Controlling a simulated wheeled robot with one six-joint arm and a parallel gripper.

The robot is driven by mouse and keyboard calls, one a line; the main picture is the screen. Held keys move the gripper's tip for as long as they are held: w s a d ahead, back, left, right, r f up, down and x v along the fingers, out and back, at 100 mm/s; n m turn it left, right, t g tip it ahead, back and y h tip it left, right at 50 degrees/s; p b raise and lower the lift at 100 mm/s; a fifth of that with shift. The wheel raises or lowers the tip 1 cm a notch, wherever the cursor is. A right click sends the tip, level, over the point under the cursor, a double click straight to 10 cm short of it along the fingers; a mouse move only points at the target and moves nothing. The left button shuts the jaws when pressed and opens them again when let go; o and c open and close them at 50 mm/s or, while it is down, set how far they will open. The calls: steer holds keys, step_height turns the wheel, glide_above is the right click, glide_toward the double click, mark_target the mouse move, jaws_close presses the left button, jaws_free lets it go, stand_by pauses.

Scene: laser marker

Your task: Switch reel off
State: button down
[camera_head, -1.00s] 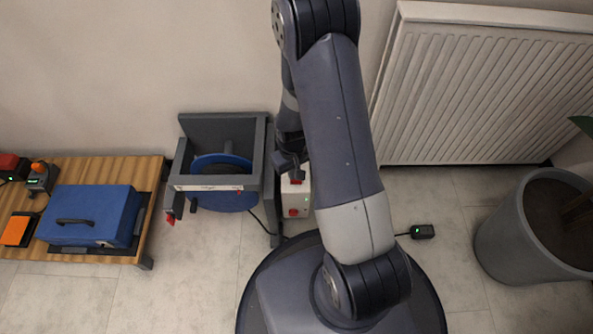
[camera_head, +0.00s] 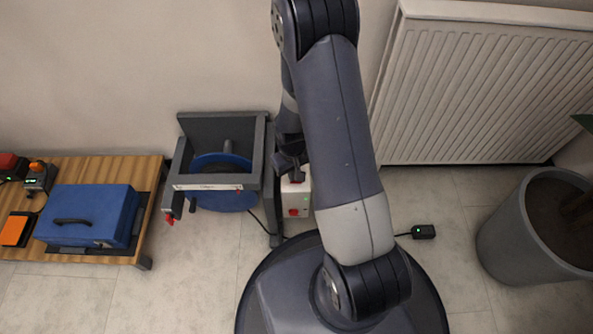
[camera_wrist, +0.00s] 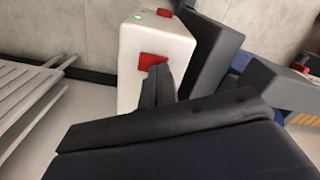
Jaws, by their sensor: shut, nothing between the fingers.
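The reel (camera_head: 222,172) is a blue disc in a dark grey frame (camera_head: 222,125) against the wall. Beside its right post stands a white box (camera_head: 304,200) with a red knob (camera_head: 294,212) on its front; the box is partly hidden by my arm. In the wrist view the white box (camera_wrist: 150,45) has a green light (camera_wrist: 138,17) and a red piece (camera_wrist: 164,14) on top, and a red square part (camera_wrist: 152,61) on its side. My gripper (camera_wrist: 158,72) is shut and empty, its tips at or very near that red part; contact cannot be told.
A wooden table (camera_head: 150,175) at left holds a blue case (camera_head: 88,212). A radiator (camera_head: 480,95) is on the wall at right. A small black box with a green light (camera_head: 423,232) lies on the floor near a grey planter (camera_head: 505,235).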

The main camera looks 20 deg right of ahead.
steer(key=shift+f, duration=0.35)
steer(key=shift+r+p, duration=2.45)
steer(key=shift+r, duration=1.15)
steer(key=shift+f, duration=0.25)
step_height(320, 180, down, 7)
steer(key=b, duration=0.5)
steer(key=shift+r, duration=0.35)
